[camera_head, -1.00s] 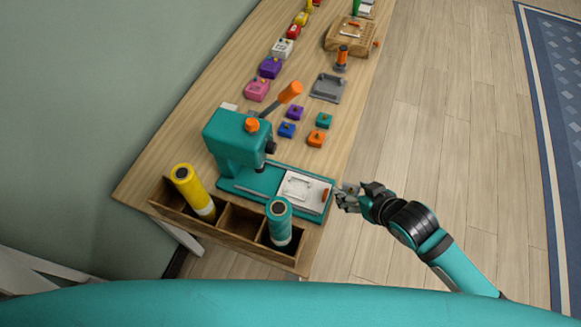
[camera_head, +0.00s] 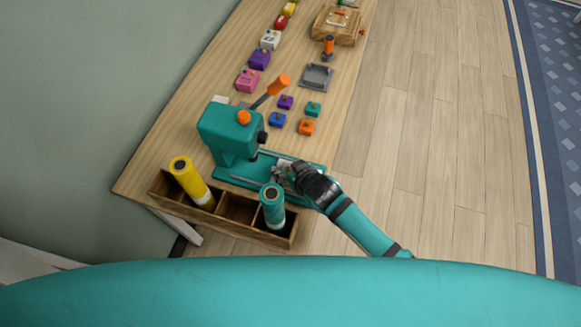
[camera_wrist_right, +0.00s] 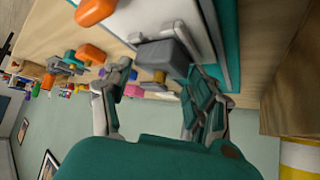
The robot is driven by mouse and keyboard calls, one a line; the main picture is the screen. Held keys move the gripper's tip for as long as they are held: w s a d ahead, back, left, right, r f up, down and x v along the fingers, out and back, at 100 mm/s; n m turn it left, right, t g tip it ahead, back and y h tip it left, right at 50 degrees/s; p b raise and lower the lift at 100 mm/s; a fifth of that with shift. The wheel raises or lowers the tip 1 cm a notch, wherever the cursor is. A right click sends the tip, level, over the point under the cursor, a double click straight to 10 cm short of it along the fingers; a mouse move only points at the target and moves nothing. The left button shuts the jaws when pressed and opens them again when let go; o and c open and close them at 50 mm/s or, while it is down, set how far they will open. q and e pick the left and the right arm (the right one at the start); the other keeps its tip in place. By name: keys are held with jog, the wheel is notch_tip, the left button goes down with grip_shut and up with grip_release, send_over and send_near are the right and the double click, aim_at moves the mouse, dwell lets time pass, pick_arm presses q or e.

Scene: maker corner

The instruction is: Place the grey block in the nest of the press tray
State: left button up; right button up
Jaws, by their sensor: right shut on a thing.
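The grey block (camera_wrist_right: 165,57), with a brassy knob on one side, is between the fingertips of my right gripper (camera_wrist_right: 158,76) in the right wrist view. The gripper is shut on it. The pale press tray (camera_wrist_right: 148,14) lies just beyond the block in that view. In the head view my right gripper (camera_head: 284,172) is over the tray area of the teal press (camera_head: 228,135) and hides most of the tray and its nest. I cannot tell whether the block touches the tray. My left gripper is not in view.
A wooden box (camera_head: 238,207) at the table's near end holds a yellow cylinder (camera_head: 190,180) and a teal cylinder (camera_head: 272,205) close to my right gripper. The press lever (camera_head: 278,84) rises behind. Several small coloured blocks and a grey tray (camera_head: 316,77) stand farther back.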

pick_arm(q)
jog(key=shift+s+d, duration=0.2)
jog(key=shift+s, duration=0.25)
pick_arm(e)
jog(key=shift+f, duration=0.2)
jog(key=o, duration=1.3)
jog(key=shift+c, duration=0.2)
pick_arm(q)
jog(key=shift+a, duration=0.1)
pick_arm(e)
jog(key=shift+r, duration=0.2)
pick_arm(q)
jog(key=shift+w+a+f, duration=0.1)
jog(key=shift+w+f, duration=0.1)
pick_arm(e)
jog(key=v, duration=1.2)
jog(key=shift+d+f, duration=0.1)
jog(key=shift+d, duration=0.05)
